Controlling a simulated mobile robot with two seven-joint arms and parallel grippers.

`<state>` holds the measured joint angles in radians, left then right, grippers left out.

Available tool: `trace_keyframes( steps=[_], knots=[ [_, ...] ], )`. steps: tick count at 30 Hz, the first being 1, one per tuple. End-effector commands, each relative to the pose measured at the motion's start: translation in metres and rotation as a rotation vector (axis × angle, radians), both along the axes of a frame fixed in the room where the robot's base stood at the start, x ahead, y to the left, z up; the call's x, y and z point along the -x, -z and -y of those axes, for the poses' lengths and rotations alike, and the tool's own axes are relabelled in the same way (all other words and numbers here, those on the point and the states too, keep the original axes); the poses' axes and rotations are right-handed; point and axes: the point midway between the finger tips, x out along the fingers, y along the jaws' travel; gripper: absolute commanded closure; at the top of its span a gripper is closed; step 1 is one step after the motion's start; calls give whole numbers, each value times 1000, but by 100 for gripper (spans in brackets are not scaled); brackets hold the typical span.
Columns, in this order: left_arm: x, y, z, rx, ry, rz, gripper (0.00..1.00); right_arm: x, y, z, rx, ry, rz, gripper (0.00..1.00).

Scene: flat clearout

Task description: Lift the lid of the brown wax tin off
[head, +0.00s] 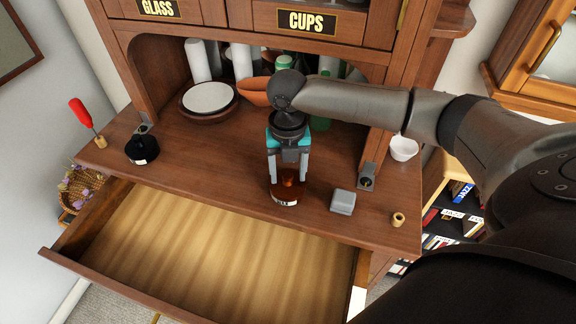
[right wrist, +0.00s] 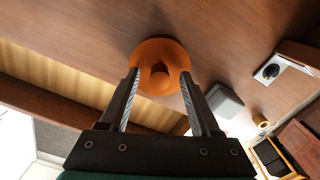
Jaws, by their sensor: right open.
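The brown wax tin (head: 284,197) stands on the wooden counter, with a white label on its front. Its orange-brown lid with a round knob (head: 289,181) is on top. The lid also shows in the right wrist view (right wrist: 160,58). My right gripper (head: 288,180) points down over the tin, its fingers open on either side of the lid. In the right wrist view the fingertips (right wrist: 160,74) are apart with the knob between them, and I cannot tell whether they touch the lid. My left gripper is not in view.
A grey box (head: 343,201) and a small tan ring (head: 398,219) lie right of the tin. A black tin (head: 142,149) stands at left. An open, empty drawer (head: 210,240) juts out in front. Plates (head: 208,98) and an orange bowl (head: 254,91) stand behind.

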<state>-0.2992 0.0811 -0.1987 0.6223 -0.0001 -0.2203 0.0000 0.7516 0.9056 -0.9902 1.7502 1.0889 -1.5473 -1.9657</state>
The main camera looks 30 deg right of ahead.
Motion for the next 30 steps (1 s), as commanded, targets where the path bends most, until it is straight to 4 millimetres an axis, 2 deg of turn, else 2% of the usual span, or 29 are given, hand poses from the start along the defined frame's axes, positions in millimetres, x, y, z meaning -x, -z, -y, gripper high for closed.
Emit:
trace_keyframes(
  steps=[5,22,28,29,30],
  knots=[
    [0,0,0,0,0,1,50,0,0,0,0,0,0,37],
    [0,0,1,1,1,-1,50,0,-1,0,0,0,0,100],
    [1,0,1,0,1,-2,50,0,-1,0,0,0,0,100],
    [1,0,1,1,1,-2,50,0,-1,0,0,0,1,74],
    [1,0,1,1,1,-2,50,0,-1,0,0,0,1,78]
  ],
)
